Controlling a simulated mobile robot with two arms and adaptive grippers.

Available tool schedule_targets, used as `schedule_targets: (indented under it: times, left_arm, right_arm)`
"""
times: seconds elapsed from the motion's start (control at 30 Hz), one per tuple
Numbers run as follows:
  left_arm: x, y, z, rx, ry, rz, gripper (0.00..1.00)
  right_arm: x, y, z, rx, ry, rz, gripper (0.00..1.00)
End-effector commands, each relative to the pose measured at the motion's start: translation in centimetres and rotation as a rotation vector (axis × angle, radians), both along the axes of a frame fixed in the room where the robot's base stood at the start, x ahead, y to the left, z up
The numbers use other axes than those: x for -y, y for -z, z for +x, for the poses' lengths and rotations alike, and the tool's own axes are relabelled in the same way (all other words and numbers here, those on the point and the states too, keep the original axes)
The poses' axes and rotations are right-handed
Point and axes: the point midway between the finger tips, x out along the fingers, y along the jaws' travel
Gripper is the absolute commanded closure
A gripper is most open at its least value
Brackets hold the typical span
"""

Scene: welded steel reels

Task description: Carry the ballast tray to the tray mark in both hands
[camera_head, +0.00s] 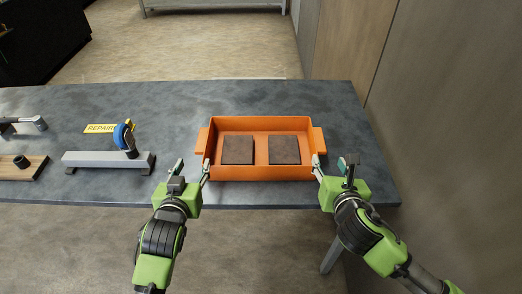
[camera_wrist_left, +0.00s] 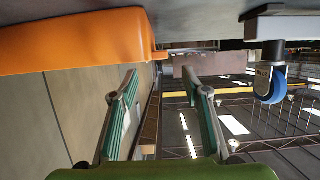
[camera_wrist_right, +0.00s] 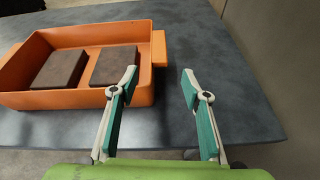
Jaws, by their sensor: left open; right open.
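The orange ballast tray (camera_head: 262,173) rests on the grey table, holding two dark square plates, the left plate (camera_head: 237,150) and the right plate (camera_head: 284,150). It has a handle tab on each end, left (camera_head: 203,141) and right (camera_head: 319,141). My left gripper (camera_head: 193,169) is open and empty at the tray's front left corner; its wrist view shows the tray's orange side (camera_wrist_left: 75,45) beside the fingers. My right gripper (camera_head: 333,166) is open and empty at the front right corner, short of the right tab (camera_wrist_right: 158,48). I cannot make out a tray mark.
Left of the tray stand a grey bar (camera_head: 105,160) with a blue wheel (camera_head: 124,137), a yellow sign (camera_head: 101,128) and a wooden board (camera_head: 20,168). Table surface is clear behind the tray and to its right. A wall (camera_head: 425,95) rises at the right.

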Motion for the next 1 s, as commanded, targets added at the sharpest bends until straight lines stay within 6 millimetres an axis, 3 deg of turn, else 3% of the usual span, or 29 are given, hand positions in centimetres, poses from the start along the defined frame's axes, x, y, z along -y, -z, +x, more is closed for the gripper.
schedule_targets:
  times: [0.13, 0.57, 1.0]
  left_arm:
    - [0.2, -0.8, 0.7, 0.034, 0.002, -0.003, 0.57]
    - [0.2, -0.7, 1.3, 0.037, 0.002, -0.003, 0.57]
    - [0.2, 1.5, 8.7, 0.037, 0.003, -0.002, 0.57]
  right_arm:
    - [0.0, -0.6, 0.7, 0.026, -0.048, -0.102, 0.57]
    - [-0.1, -0.4, 1.3, 0.028, -0.050, -0.108, 0.57]
    - [0.0, 2.2, 8.5, 0.027, -0.048, -0.107, 0.57]
